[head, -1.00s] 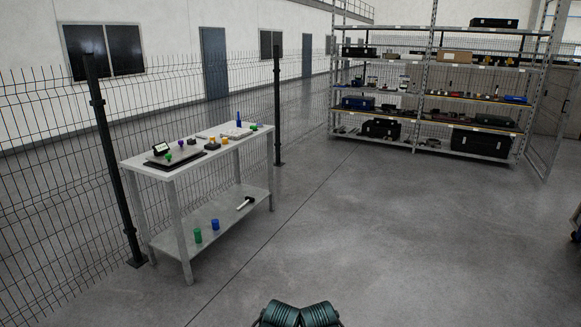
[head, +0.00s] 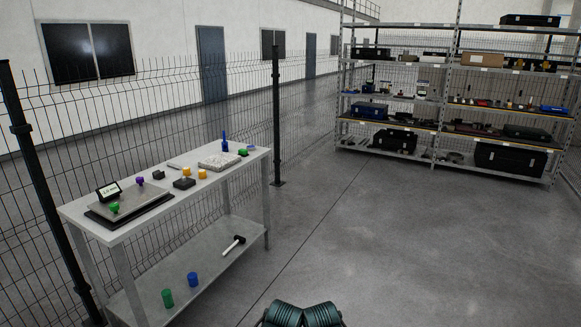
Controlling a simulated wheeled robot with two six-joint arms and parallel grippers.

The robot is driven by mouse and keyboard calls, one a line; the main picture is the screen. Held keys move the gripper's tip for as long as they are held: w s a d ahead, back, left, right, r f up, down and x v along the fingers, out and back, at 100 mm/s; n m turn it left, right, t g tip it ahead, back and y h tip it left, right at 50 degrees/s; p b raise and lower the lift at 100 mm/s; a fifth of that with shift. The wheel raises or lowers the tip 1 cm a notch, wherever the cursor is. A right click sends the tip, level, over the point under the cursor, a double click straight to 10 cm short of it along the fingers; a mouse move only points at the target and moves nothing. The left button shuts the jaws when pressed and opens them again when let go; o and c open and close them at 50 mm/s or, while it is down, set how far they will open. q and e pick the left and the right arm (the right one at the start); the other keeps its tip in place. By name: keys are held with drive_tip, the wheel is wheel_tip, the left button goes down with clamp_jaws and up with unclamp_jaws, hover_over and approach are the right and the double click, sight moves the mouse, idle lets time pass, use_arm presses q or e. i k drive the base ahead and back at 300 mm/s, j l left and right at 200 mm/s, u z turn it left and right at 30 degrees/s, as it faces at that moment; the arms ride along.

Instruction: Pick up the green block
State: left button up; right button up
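Several green things are in the head view, and I cannot tell which one is the green block. A small green piece (head: 115,207) sits on a flat grey plate on the upper top of the white table (head: 206,183). Another small green piece (head: 243,152) is at the table's far end, beside a white textured tray. A green cylinder (head: 167,298) stands upright on the table's lower shelf. Neither gripper's fingers show. Dark green ribbed parts of mine are at the bottom middle, well apart from the table.
On the table are a small display (head: 109,192), a purple piece (head: 139,182), yellow pieces and a blue bottle (head: 225,142). The lower shelf holds a blue cylinder (head: 193,279) and a mallet (head: 233,244). Wire fence stands behind; racks (head: 455,100) stand at right. Floor between is clear.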

sight(242, 151)
drive_tip(key=i+u, duration=0.15)
drive_tip(key=i, duration=0.4)
drive_tip(key=i+l+u, duration=0.15)
drive_tip(key=i, duration=0.35)
drive_tip(key=i+l+u, duration=0.2)
drive_tip(key=i, duration=0.35)
drive_tip(key=i+l+u, duration=0.15)
drive_tip(key=i+l, duration=0.15)
drive_tip(key=i, duration=0.2)
